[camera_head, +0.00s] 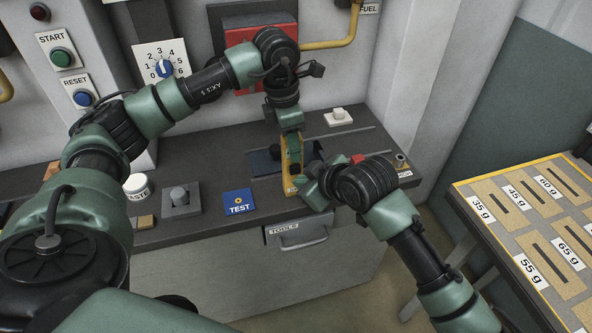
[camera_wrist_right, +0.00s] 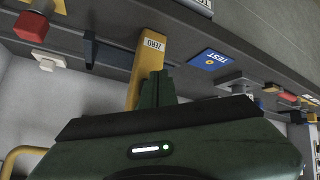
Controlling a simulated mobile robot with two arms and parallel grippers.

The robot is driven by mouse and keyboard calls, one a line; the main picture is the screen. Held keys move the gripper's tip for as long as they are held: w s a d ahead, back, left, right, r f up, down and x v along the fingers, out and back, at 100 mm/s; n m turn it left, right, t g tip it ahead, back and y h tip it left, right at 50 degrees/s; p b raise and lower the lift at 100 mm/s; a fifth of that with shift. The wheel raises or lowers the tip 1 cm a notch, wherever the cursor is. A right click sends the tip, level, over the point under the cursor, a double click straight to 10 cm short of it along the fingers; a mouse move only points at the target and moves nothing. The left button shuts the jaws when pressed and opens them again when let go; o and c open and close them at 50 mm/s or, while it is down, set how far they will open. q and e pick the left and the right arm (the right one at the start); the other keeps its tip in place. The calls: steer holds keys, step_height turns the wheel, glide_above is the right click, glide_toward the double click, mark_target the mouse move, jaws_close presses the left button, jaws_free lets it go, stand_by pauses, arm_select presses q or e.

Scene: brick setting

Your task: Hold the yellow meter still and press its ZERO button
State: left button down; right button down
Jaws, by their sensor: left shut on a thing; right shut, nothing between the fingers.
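The yellow meter (camera_head: 292,178) stands near the front of the dark bench in the head view, partly covered by both grippers. In the right wrist view its yellow body (camera_wrist_right: 137,88) shows a white ZERO label (camera_wrist_right: 153,44). My left gripper (camera_head: 291,140) comes from above and is shut on the meter's upper part. My right gripper (camera_head: 304,186) is shut and empty, close to the meter's lower right side. In the wrist view its fingertips (camera_wrist_right: 158,76) are just below the label. I cannot tell whether they touch the meter. The button itself is hidden.
A blue TEST pad (camera_head: 239,203), a grey block with a knob (camera_head: 181,203) and a white jar (camera_head: 137,187) stand left of the meter. A white block (camera_head: 338,118) sits behind. A TOOLS drawer (camera_head: 297,235) is below the front edge. A slotted weight table (camera_head: 525,225) stands right.

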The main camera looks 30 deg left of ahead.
steer(key=shift+a, duration=0.1)
steer(key=shift+w+a, duration=0.25)
steer(key=shift+w+a, duration=0.35)
stand_by(0.9)
stand_by(0.3)
steer(key=shift+s+d, duration=0.65)
steer(key=shift+d, duration=0.05)
steer(key=shift+s+d, duration=1.65)
steer(key=shift+d, duration=0.25)
arm_select(q)
steer(key=c, duration=0.9)
jaws_free()
